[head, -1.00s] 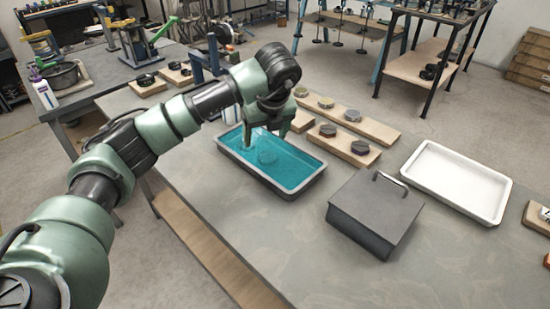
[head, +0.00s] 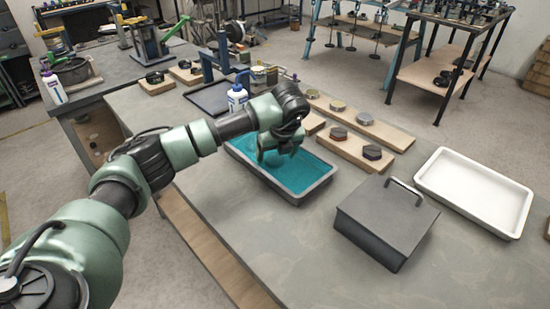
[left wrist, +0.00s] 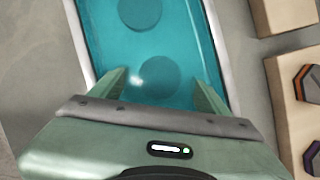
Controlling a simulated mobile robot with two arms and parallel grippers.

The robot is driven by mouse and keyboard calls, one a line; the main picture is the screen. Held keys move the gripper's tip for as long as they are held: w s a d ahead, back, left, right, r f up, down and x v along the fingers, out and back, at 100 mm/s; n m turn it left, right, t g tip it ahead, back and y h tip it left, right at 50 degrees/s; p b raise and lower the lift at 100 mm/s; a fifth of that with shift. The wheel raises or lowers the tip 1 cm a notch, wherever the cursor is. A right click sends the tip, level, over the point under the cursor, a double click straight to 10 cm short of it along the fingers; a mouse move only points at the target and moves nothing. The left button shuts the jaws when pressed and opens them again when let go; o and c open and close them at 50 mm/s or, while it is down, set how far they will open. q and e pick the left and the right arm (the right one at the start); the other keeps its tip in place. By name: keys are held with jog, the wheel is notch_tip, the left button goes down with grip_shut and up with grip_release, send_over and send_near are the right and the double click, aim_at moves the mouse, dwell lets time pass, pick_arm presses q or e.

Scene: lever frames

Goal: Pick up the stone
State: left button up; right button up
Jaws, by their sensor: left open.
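In the left wrist view, a dark round shape (left wrist: 160,75), possibly the stone, shows through the liquid (left wrist: 190,40). A second round shape (left wrist: 140,12) lies farther up. My left gripper (head: 276,154) is over the tray in the head view. In the left wrist view, its fingers (left wrist: 160,88) are apart, one on each side of the nearer shape, with nothing held. I cannot tell how deep the fingertips are. My right gripper is out of view.
Wooden boards (head: 345,150) with several hexagonal pieces (head: 371,152) lie behind the tray. A dark box with a handle (head: 385,222) and a white tray (head: 475,190) stand to the right. A white-and-blue bottle (head: 237,98) stands behind my arm. The front bench area is clear.

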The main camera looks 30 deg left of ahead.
pick_arm(q)
jog(key=shift+f, duration=0.15)
jog(key=c, duration=1.5)
jog(key=shift+r, duration=0.2)
